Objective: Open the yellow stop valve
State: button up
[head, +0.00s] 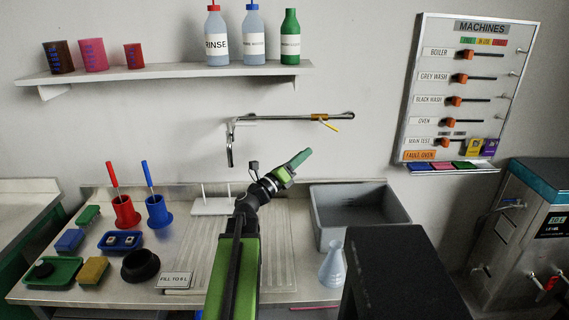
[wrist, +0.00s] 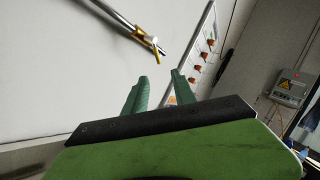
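The yellow stop valve (head: 319,117) sits near the right end of a metal pipe on the back wall. Its small yellow handle (head: 330,126) slants down to the right, at an angle to the pipe. In the wrist view the valve (wrist: 140,34) is at the upper middle, beyond the fingers, with its handle (wrist: 155,46) pointing down right. My gripper (head: 304,156) is below and slightly left of the valve in the head view. In the wrist view its green fingers (wrist: 160,76) are apart with nothing between them. They do not touch the handle.
The metal pipe (head: 270,117) leads left to a hanging spout (head: 230,145). A grey sink basin (head: 360,192) lies below right. A shelf (head: 165,74) with bottles is above left. The machines board (head: 470,85) is to the right. The wall around the valve is clear.

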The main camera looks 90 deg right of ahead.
aim_at(320, 120)
jog(key=u, duration=0.05)
jog(key=k, duration=1)
